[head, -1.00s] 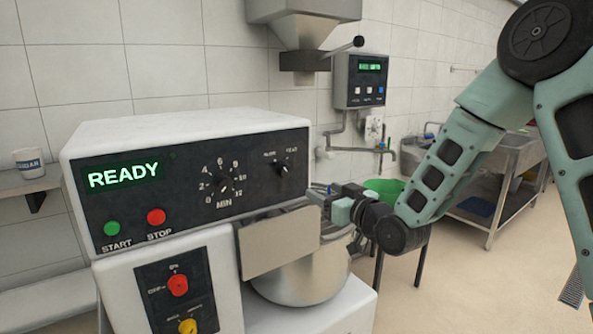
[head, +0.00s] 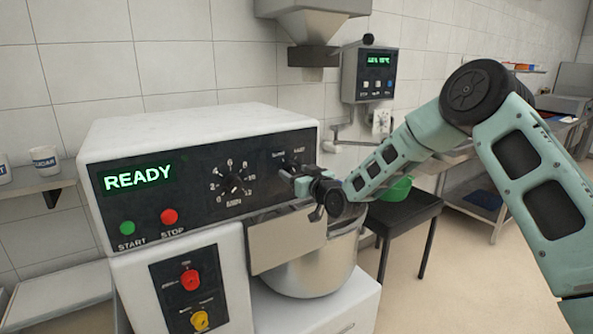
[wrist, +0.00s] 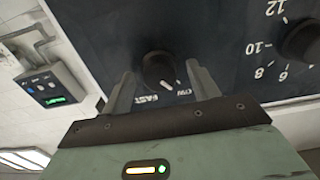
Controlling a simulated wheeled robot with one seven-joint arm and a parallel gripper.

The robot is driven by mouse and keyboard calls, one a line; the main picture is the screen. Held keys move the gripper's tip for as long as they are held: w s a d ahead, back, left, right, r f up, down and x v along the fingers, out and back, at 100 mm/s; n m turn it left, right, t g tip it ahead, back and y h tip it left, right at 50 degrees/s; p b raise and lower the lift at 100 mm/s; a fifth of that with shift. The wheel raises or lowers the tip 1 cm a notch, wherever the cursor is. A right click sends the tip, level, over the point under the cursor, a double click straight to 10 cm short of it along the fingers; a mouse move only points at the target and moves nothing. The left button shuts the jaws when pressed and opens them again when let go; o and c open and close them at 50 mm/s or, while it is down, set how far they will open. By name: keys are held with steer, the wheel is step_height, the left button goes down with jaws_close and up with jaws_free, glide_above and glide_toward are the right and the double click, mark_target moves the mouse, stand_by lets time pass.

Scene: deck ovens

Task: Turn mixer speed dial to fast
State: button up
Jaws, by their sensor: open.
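The mixer's speed dial (wrist: 160,70) is a black knob on the dark front panel. In the wrist view, which shows the panel upside down, its white pointer mark lies between the words FAST and SLOW. My gripper (wrist: 161,68) is open, with one finger on each side of the dial. I cannot tell whether the fingers touch it. In the head view my gripper (head: 288,176) is at the right part of the mixer panel (head: 205,190) and hides part of the speed dial. The display reads READY.
The minute dial (head: 235,185) is left of the speed dial. Green start (head: 127,228) and red stop (head: 169,216) buttons sit further left. A bowl (head: 315,268) with a flat guard (head: 287,241) is below. A wall control box (head: 368,75) hangs behind.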

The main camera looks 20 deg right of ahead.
steer(key=shift+w, duration=0.15)
steer(key=c, duration=1)
